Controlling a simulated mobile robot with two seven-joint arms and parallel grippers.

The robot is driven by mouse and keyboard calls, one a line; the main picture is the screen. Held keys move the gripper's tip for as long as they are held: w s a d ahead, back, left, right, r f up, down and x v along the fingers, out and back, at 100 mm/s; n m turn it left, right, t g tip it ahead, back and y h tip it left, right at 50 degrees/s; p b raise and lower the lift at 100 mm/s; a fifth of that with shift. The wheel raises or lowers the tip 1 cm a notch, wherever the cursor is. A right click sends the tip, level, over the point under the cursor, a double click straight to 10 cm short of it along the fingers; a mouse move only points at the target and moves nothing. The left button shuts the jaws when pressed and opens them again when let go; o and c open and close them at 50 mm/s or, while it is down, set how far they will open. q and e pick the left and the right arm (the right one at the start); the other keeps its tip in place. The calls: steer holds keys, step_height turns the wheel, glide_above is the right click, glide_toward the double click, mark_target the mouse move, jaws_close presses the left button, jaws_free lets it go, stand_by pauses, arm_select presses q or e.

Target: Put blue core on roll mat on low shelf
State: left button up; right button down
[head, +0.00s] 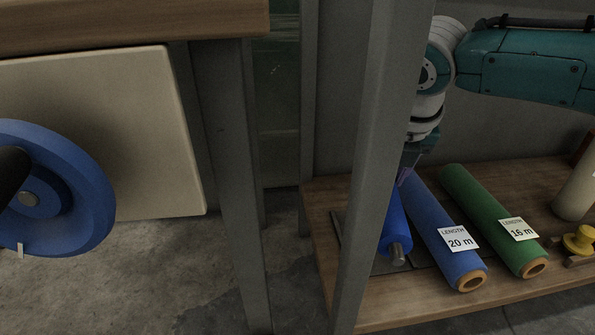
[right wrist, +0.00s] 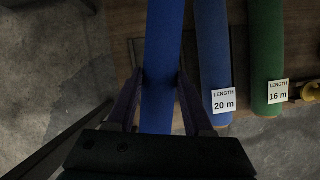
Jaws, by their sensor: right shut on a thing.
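The blue core (head: 394,232) is a bright blue roll with a grey metal end, over the left part of the low shelf (head: 321,205). My right gripper (right wrist: 160,85) is shut on it, with one finger on each side in the right wrist view, where the core (right wrist: 163,45) runs up and down. The dark roll mat (head: 421,262) shows in part beneath and beside the core. I cannot tell whether the core touches it. In the head view a grey post hides part of the core and mat. My left gripper is not in view.
A blue roll tagged 20 m (head: 446,232) lies close right of the core, then a green roll tagged 16 m (head: 490,215). A yellow object (head: 579,240) and a pale cylinder (head: 575,192) stand farther right. A grey upright post (head: 372,150) stands before the shelf.

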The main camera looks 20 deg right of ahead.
step_height(320, 180, down, 8)
steer(key=b, duration=0.4)
steer(key=shift+w+r, duration=0.15)
steer(key=shift+r, duration=0.05)
arm_select(q)
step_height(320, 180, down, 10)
steer(key=b, duration=0.4)
arm_select(e)
step_height(320, 180, down, 4)
steer(key=shift+f, duration=0.25)
steer(key=shift+r, duration=0.15)
steer(key=shift+c, duration=1.4)
jaws_free()
steer(key=p+v, duration=1.1)
steer(key=v, duration=0.1)
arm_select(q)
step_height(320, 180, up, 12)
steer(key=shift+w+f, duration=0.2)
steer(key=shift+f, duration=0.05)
